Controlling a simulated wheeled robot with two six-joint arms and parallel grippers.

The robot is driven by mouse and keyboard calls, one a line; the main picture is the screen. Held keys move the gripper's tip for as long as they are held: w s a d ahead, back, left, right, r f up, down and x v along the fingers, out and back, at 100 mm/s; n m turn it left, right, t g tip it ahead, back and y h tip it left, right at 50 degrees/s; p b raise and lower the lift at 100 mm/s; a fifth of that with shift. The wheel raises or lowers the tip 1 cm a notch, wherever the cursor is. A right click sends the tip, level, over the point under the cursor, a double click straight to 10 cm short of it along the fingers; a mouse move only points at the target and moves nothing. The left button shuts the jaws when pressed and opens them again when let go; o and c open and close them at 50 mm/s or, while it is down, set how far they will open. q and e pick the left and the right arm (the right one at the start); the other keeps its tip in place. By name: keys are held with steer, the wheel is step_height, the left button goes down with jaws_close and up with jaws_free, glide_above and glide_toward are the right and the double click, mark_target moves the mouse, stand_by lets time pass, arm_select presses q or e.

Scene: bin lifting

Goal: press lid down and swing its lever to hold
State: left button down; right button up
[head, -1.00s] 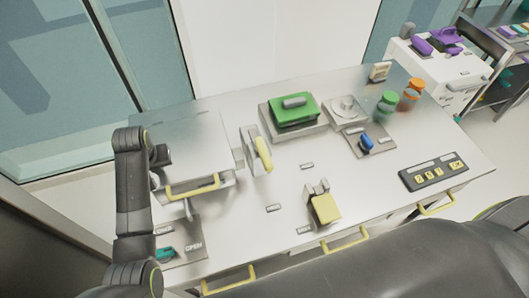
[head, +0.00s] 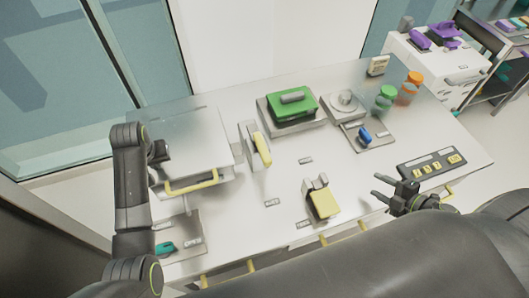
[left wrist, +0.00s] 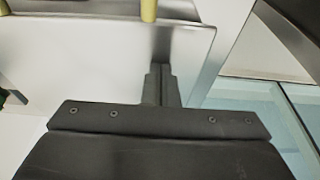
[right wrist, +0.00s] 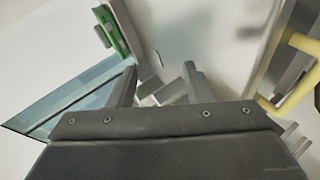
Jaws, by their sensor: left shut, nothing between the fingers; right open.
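A flat silver lid (head: 202,142) with a yellow bar handle (head: 192,184) covers a metal box at the left of the worktop. I cannot tell whether it is fully down. A teal lever (head: 166,248) lies on a grey plate marked OPEN (head: 192,243), in front of the box. My left gripper (head: 163,151) is shut and empty at the lid's left side; contact is unclear. In the left wrist view its closed fingers (left wrist: 161,86) overlap the silver lid (left wrist: 105,52). My right gripper (head: 382,188) is open and empty over the right front; its spread fingers show in the right wrist view (right wrist: 160,70).
A yellow-handled upright piece (head: 261,149), a green-topped block (head: 293,105) and a yellow-padded clamp (head: 323,203) stand mid-worktop. A blue knob (head: 364,135), green jar (head: 385,98), orange jar (head: 410,88) and button panel (head: 432,170) are at right.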

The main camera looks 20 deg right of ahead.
steer(key=w+a+r+n+t+y, duration=0.1)
steer(key=w+a+r, duration=0.1)
steer(key=a, duration=0.3)
steer(key=w+a+r+n+t+y, duration=0.1)
steer(key=w+a+r, duration=0.1)
steer(key=a, duration=0.4)
steer(key=w+a+r+n+y, duration=0.1)
steer(key=w+a+r, duration=0.1)
steer(key=a, duration=0.3)
steer(key=shift+a+t, duration=0.35)
steer(key=shift+t, duration=0.05)
steer(key=n+t, duration=0.1)
steer(key=t, duration=0.1)
glide_toward(265, 153)
steer(key=x, duration=0.3)
steer(key=f+x, duration=0.1)
steer(key=x, duration=0.6)
steer(key=shift+w+f, duration=0.15)
steer(key=shift+w, duration=0.2)
jaws_close()
